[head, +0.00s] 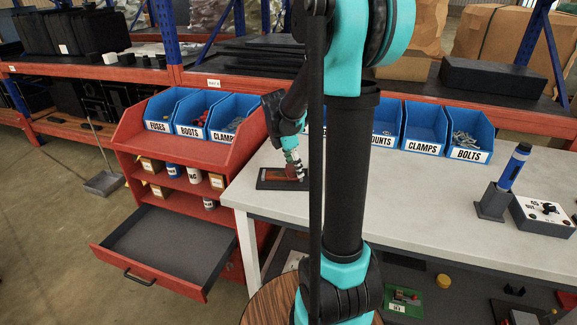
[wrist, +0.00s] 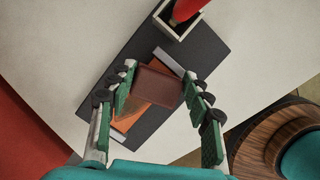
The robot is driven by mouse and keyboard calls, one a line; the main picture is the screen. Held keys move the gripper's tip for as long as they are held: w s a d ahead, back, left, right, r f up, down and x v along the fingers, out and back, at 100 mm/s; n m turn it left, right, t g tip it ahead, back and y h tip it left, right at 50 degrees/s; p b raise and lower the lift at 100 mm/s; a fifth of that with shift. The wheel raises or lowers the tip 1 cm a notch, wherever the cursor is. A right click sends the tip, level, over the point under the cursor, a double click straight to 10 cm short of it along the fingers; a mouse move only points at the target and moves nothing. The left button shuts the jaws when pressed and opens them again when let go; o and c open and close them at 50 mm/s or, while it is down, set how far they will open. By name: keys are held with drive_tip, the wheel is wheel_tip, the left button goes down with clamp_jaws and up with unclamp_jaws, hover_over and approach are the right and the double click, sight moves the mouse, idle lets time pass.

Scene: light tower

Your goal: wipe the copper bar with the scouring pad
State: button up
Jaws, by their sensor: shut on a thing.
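My gripper (wrist: 160,78) is shut on the scouring pad (wrist: 158,86), a reddish-brown block between its green-lined fingers. The copper bar (wrist: 129,119) is orange and lies under the pad, on a dark mat (wrist: 203,44). The pad covers the bar's middle; I cannot tell whether they touch. Grey pieces show at both ends of the bar. In the head view, my gripper (head: 297,172) points down over the dark mat (head: 268,184) near the left end of the white bench; the pad and bar are small and partly hidden there by my arm.
Blue bins (head: 468,138) line the bench's back. A red cabinet with an open drawer (head: 165,250) stands left. A blue tool (head: 511,168) and switch box (head: 543,215) are at right.

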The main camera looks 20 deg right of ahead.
drive_tip(key=shift+s+d+r, duration=0.1)
drive_tip(key=shift+s+d, duration=0.1)
drive_tip(key=shift+d, duration=0.1)
drive_tip(key=shift+c, duration=0.2)
drive_tip(key=shift+w+a, duration=0.4)
drive_tip(key=shift+a, duration=0.75)
drive_tip(key=shift+w+a, duration=0.4)
drive_tip(key=shift+a, duration=0.8)
drive_tip(key=shift+w+a, duration=0.4)
drive_tip(key=shift+a, duration=0.75)
drive_tip(key=shift+w+a, duration=0.25)
drive_tip(key=shift+a, duration=0.6)
drive_tip(key=shift+w+a, duration=0.25)
drive_tip(key=shift+a, duration=0.6)
drive_tip(key=shift+s+d+r, duration=0.1)
drive_tip(key=shift+s+d, duration=0.2)
drive_tip(key=shift+d, duration=0.6)
drive_tip(key=shift+s+d+r, duration=0.1)
drive_tip(key=shift+s+d, duration=0.15)
drive_tip(key=shift+d, duration=0.65)
drive_tip(key=shift+s+d+f, duration=0.1)
drive_tip(key=shift+s+d, duration=0.25)
drive_tip(key=shift+d, duration=0.75)
drive_tip(key=shift+s+d+f, duration=0.1)
drive_tip(key=shift+s+d, duration=0.3)
drive_tip(key=shift+d, duration=0.75)
drive_tip(key=shift+s+d+f, duration=0.1)
drive_tip(key=shift+s+d, duration=0.25)
drive_tip(key=shift+d, duration=0.75)
